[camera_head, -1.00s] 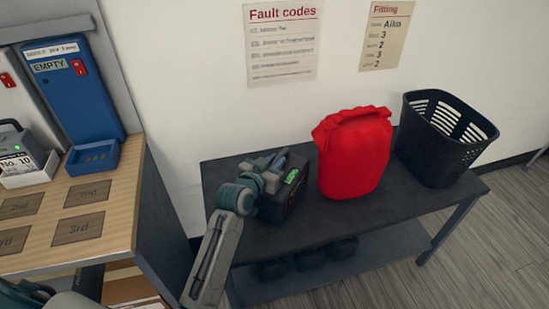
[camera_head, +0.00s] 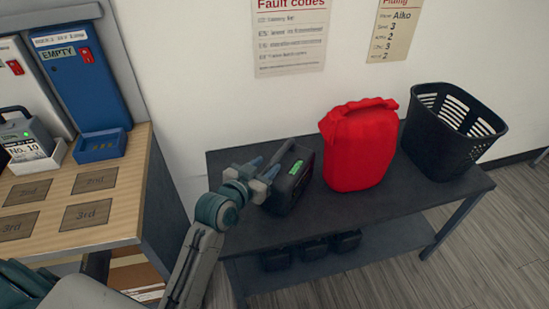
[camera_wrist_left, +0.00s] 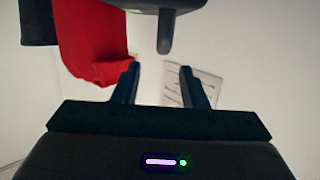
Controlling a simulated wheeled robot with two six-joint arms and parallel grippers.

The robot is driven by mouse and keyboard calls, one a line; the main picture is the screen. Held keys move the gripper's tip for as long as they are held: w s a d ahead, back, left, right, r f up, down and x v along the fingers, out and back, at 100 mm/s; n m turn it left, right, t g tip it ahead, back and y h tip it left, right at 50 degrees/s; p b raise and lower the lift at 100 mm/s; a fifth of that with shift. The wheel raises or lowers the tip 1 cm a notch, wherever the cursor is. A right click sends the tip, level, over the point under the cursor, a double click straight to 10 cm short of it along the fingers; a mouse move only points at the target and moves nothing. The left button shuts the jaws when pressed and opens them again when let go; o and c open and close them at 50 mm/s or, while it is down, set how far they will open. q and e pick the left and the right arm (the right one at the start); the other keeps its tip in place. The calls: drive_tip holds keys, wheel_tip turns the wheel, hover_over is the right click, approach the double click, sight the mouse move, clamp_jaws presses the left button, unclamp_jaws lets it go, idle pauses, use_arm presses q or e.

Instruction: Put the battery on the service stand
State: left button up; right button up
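A black box with a handle and a green display, which looks like the battery (camera_head: 293,184), stands upright on the dark low bench (camera_head: 395,205). This bench may be the service stand; no label shows on it. My left gripper (camera_head: 264,168) is just left of the box in the head view. In the left wrist view its fingers (camera_wrist_left: 159,67) are apart with nothing between the tips. A dark handle-like part (camera_wrist_left: 165,30) shows beyond them, apart from the fingers. My right gripper is not in view.
A red bag (camera_head: 358,150) and a black basket (camera_head: 450,135) stand right of the box on the bench. Several black items lie on its lower shelf. At left, a wooden worktop (camera_head: 125,210) carries a grey No. 10 unit (camera_head: 25,140) and a blue tray (camera_head: 100,146).

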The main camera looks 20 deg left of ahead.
use_arm(q)
drive_tip(key=shift+v, duration=1.7)
